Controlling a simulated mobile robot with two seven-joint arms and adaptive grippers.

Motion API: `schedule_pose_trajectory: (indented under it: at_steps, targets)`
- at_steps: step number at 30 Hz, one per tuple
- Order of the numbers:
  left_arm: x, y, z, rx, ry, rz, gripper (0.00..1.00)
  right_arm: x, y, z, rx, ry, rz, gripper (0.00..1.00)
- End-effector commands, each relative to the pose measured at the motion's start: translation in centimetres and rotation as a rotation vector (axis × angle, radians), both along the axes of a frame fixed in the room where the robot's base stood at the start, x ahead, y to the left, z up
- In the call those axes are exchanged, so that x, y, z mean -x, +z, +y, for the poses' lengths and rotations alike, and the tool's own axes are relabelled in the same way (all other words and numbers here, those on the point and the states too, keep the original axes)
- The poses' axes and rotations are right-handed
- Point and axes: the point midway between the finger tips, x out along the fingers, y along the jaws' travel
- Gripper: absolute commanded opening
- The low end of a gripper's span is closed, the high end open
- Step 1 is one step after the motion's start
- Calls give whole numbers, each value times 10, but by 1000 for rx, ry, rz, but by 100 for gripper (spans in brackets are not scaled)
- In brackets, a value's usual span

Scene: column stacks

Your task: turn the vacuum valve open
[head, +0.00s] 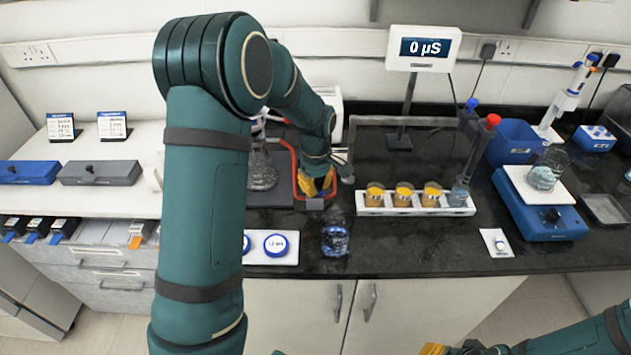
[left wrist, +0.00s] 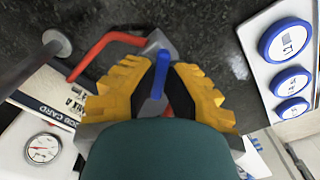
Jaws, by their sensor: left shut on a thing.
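The vacuum valve shows in the left wrist view as a blue lever (left wrist: 161,72) on a grey body (left wrist: 157,42), with red tubing (left wrist: 105,44) joined to it. My left gripper (left wrist: 160,84) has its yellow fingers on both sides of the blue lever and is shut on it. In the head view my left gripper (head: 317,186) is low over the bench, just above a grey block (head: 317,203); the lever is hidden there by the fingers. My right gripper (head: 436,349) is only partly in view at the bottom edge, empty space around it.
A pressure gauge (left wrist: 42,148) is beside the valve. A glass flask (head: 262,172) stands left of my left gripper. Right of it are a white rack (head: 376,208) with yellow-filled vials and a meter (head: 423,48). Blue-lidded dishes (head: 275,244) lie in front.

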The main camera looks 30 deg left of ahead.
Motion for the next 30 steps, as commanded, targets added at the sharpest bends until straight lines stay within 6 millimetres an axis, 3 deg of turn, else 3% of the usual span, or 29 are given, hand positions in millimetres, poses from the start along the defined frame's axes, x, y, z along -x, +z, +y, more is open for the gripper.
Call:
schedule_pose_trajectory:
  at_steps: [18, 30]
  targets:
    - [-1, 2, -1, -1, 571, 5, 0, -10, 49, -3, 1, -17, -24, 47]
    - [-2, 0, 0, -1, 806, 5, 0, -9, 72, -4, -2, -15, -24, 47]
